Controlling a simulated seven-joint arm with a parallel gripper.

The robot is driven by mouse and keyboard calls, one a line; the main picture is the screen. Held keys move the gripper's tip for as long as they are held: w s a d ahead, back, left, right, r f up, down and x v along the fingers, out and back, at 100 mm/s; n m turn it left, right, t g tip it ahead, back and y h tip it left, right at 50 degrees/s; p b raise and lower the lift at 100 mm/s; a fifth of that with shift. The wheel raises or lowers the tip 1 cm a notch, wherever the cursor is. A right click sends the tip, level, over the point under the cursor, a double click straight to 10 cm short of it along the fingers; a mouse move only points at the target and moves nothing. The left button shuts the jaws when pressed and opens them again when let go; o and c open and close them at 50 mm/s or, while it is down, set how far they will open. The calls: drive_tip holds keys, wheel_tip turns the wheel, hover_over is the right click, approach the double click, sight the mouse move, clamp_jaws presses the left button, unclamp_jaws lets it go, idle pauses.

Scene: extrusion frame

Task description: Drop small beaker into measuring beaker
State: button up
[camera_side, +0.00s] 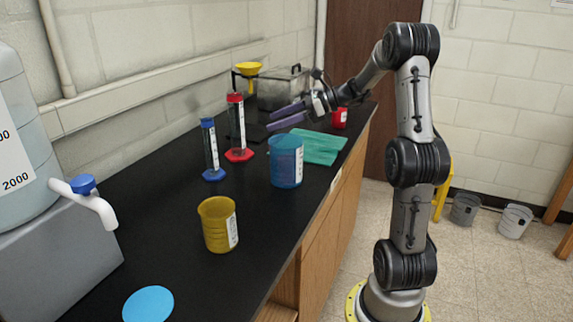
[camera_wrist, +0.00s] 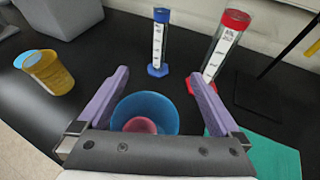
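A blue measuring beaker (camera_side: 286,160) stands upright on the black bench, with a white label on its side. In the wrist view the blue beaker (camera_wrist: 158,103) is seen from above, between and below the fingers. A pinkish-red round shape (camera_wrist: 138,125) shows inside it, partly hidden by the gripper body; I cannot tell for sure that it is the small beaker. A small red container (camera_side: 340,117) with a white mark stands at the bench's far right edge in the side view. My gripper (camera_side: 270,121) is open, its purple fingers spread and empty, above the blue beaker.
A yellow beaker (camera_side: 218,224) stands nearer the side camera. Blue (camera_side: 211,150) and red (camera_side: 237,128) graduated cylinders stand to the left. A green cloth (camera_side: 318,146) lies right of the blue beaker.

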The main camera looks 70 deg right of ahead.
wheel_tip(320, 180, up, 6)
drive_tip(key=r, duration=0.1)
drive_tip(key=w+a+f+n+g+y, duration=0.2)
drive_tip(key=a+n+g, duration=0.3)
drive_tip(key=a, duration=0.5)
drive_tip(key=w+a+f+n+g+y, duration=0.3)
drive_tip(key=w+a+f+n+g, duration=0.2)
drive_tip(key=a, duration=0.4)
drive_tip(key=w+a+f+n+g+y, duration=0.2)
drive_tip(key=a+n+g, duration=0.4)
drive_tip(key=a, duration=0.4)
drive_tip(key=shift+w+a+f+n+y, duration=0.3)
drive_tip(key=shift+w+f, duration=0.55)
drive_tip(key=shift+w, duration=0.2)
drive_tip(key=shift+a, duration=0.1)
